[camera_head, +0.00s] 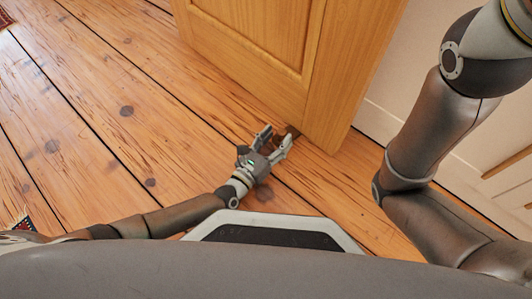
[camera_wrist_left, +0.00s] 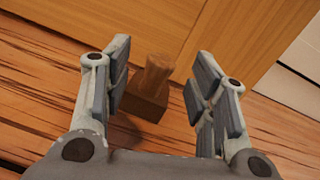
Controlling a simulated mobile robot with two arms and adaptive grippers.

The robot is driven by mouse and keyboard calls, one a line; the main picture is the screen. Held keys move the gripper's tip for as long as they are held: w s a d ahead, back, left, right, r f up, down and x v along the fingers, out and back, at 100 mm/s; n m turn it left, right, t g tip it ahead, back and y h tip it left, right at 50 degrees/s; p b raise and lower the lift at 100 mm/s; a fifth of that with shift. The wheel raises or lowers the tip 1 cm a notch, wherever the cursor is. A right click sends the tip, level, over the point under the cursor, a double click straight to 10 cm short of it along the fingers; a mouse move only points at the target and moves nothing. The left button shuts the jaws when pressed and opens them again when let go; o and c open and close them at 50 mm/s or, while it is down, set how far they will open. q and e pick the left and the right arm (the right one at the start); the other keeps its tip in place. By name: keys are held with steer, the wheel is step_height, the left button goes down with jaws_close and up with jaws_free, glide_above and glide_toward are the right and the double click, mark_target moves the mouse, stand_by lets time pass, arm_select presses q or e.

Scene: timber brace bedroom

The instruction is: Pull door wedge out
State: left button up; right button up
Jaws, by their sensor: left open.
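The door wedge (camera_wrist_left: 146,92) is a brown wooden piece with a raised knob-like part. It lies on the floor against the bottom of the wooden door (camera_wrist_left: 190,25). In the head view the wedge (camera_head: 292,131) shows as a small dark brown patch at the lower edge of the door (camera_head: 265,60). My left gripper (camera_head: 276,142) is open right at the wedge, low over the floor. In the left wrist view the left gripper's fingers (camera_wrist_left: 160,90) stand on either side of the wedge, with a gap on the right side. My right gripper is out of view.
The plank floor (camera_head: 110,110) is clear to the left. A white wall (camera_head: 395,70) with a skirting board stands right of the door. My right arm hangs on the right side.

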mark_target(279, 136)
arm_select(q)
steer(key=shift+b+x, duration=0.4)
steer(key=shift+x, duration=1.1)
jaws_close()
steer(key=c, duration=0.8)
jaws_free()
steer(key=c, duration=0.3)
steer(key=shift+c, duration=0.2)
steer(key=shift+s, duration=0.15)
jaws_close()
